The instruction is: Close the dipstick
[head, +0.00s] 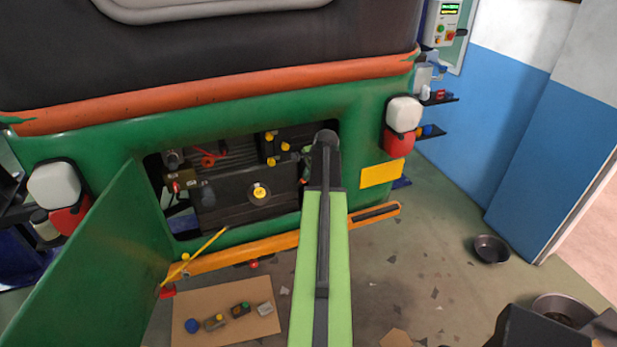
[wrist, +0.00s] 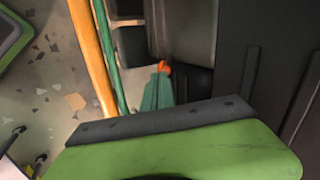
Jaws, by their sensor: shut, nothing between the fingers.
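The engine bay in the back of the green rickshaw is open in the head view. A yellow round cap (head: 260,191) sits on the dark engine block inside; it may be the dipstick's head, but I cannot tell for sure. Several smaller yellow knobs (head: 271,162) show above it. My gripper (wrist: 164,68) shows in the wrist view as teal fingers with an orange tip, shut and empty against dark parts. In the head view my arm reaches to the bay's right edge and mostly hides the gripper, which is right of the yellow cap and apart from it.
The green hatch door (head: 115,245) stands open at left, with a thin yellow rod (head: 208,244) beside it. An orange bumper (head: 235,255) crosses below the bay. Small parts lie on a cardboard sheet (head: 190,300) on the floor. A metal bowl (head: 491,249) stands right.

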